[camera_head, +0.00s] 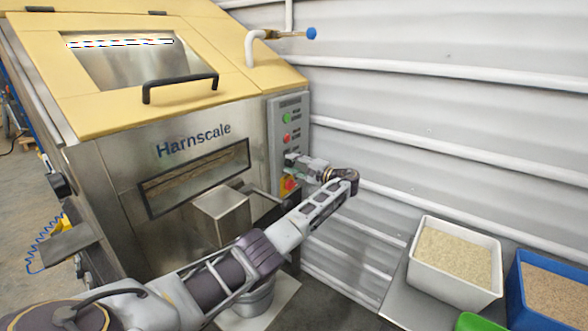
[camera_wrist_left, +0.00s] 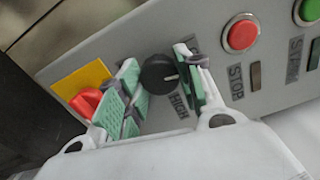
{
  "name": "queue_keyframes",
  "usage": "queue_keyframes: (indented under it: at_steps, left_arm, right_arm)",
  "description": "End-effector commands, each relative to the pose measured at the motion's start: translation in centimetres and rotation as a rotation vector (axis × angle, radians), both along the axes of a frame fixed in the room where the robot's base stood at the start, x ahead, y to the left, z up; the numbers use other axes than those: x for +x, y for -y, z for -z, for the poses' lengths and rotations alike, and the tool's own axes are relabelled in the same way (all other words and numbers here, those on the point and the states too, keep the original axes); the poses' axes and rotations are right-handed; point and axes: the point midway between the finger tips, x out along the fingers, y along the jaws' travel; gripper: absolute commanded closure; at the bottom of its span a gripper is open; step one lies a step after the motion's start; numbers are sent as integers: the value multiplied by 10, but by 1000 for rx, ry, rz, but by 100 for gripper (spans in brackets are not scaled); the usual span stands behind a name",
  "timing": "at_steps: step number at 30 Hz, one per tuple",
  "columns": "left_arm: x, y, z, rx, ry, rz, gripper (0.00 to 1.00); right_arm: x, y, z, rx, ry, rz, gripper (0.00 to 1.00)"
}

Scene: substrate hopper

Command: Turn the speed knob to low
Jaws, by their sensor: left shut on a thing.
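The speed knob (camera_wrist_left: 157,74) is a round black dial with a white pointer line. In the left wrist view it sits on the grey control panel (camera_wrist_left: 222,88), and its line points to the right in the picture. The word HIGH shows beside it; another label is mostly hidden behind a finger. My left gripper (camera_wrist_left: 161,80) has its green-padded fingers on either side of the knob and is shut on it. My right gripper is not in view.
A red STOP button (camera_wrist_left: 241,35) and a green button (camera_wrist_left: 311,9) lie right of the knob. A red switch (camera_wrist_left: 86,102) on a yellow plate is close on the left. The corrugated wall (camera_head: 430,130) stands right of the hopper. A white bin (camera_head: 456,262) stands at lower right.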

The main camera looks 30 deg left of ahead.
Motion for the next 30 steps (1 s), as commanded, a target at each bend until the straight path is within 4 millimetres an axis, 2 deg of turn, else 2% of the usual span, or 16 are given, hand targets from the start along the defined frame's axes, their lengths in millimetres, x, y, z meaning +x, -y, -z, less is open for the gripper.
queue_keyframes:
  at_steps: [9, 24, 25, 30]
  left_arm:
    - [-1, 0, 3, -13, 143, -2, 88]
    - [-1, 0, 2, -16, 169, -2, 88]
    - [-1, 0, 2, -16, 169, -2, 61]
    - [-1, 0, 2, -15, 169, -2, 42]
  right_arm:
    - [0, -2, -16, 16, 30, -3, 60]
    - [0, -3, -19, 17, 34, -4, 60]
    - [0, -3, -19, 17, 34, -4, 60]
    - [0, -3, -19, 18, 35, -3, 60]
